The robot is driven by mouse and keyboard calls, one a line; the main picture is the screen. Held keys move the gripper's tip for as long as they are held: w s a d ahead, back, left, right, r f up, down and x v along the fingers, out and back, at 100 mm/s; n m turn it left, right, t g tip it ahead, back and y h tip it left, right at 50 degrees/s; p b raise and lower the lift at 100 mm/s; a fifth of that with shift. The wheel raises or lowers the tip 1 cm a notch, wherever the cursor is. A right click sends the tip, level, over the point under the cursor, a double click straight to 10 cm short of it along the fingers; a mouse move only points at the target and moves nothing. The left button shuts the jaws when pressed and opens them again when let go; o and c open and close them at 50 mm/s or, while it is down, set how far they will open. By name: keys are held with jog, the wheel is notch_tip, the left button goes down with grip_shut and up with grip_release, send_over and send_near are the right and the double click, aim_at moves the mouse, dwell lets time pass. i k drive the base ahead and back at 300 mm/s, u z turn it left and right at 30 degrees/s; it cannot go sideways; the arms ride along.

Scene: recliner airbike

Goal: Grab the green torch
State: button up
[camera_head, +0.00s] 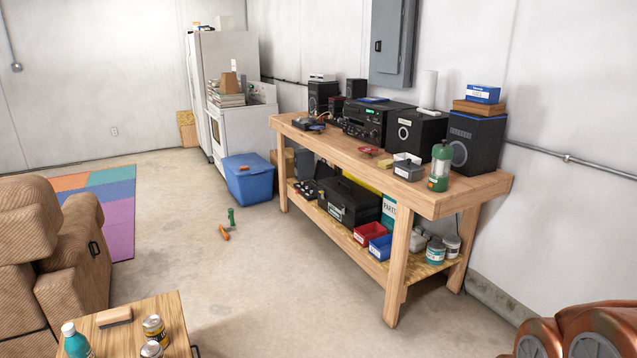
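A small green object (231,216), which looks like a torch, stands upright on the concrete floor in the middle left of the head view. It is small and its details are hard to tell. An orange object (224,233) lies on the floor just in front of it. My gripper is not in view.
The wooden workbench (465,196) holds radios and speakers, with boxes and cans on its lower shelf. A blue bin (248,178) sits behind the green object. A brown recliner (70,262) and a small wooden table (175,322) stand at left. The floor between is clear.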

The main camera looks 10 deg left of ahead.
aim_at(230, 211)
jog(key=u, duration=0.3)
jog(key=i, duration=1.9)
jog(key=u, duration=0.5)
jog(key=i, duration=1.7)
jog(key=u, duration=0.4)
jog(key=i, duration=2.05)
jog(key=u, duration=0.6)
jog(key=i, duration=1.7)
